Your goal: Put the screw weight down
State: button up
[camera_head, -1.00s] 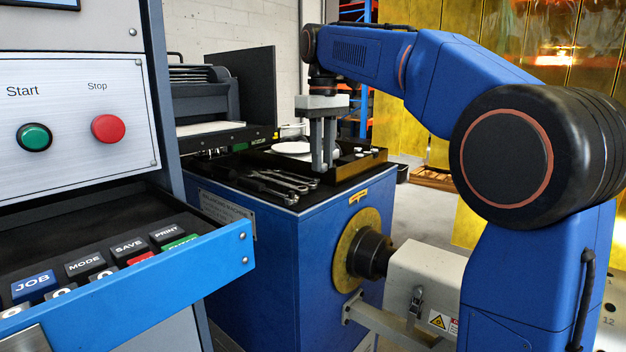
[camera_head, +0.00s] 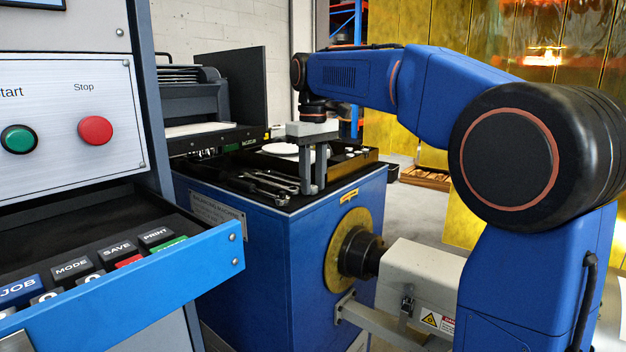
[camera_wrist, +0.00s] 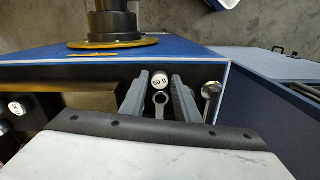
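The screw weight (camera_wrist: 159,80), a small round piece with a white top marked "50 g", is between the two fingertips of my gripper (camera_wrist: 160,83) in the wrist view. The fingers stand close on either side of it, and my gripper appears shut on it. In the head view my gripper (camera_head: 314,188) points straight down at the front right corner of the black tray top (camera_head: 335,187) of the blue cabinet. The fingers hide the weight there. I cannot tell whether the weight touches the surface below.
A wrench (camera_wrist: 160,100) lies below the weight in the wrist view, and another (camera_wrist: 211,92) to the right. More tools (camera_head: 268,184) lie left of my gripper. A white disc (camera_head: 280,149) and small white-topped weights (camera_head: 350,153) are behind. The blue cabinet (camera_head: 270,250) has a protruding spindle (camera_head: 362,253).

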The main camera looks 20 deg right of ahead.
aim_at(313, 187)
jog(key=shift+r, duration=0.15)
notch_tip(313, 187, up, 12)
dwell(0.7)
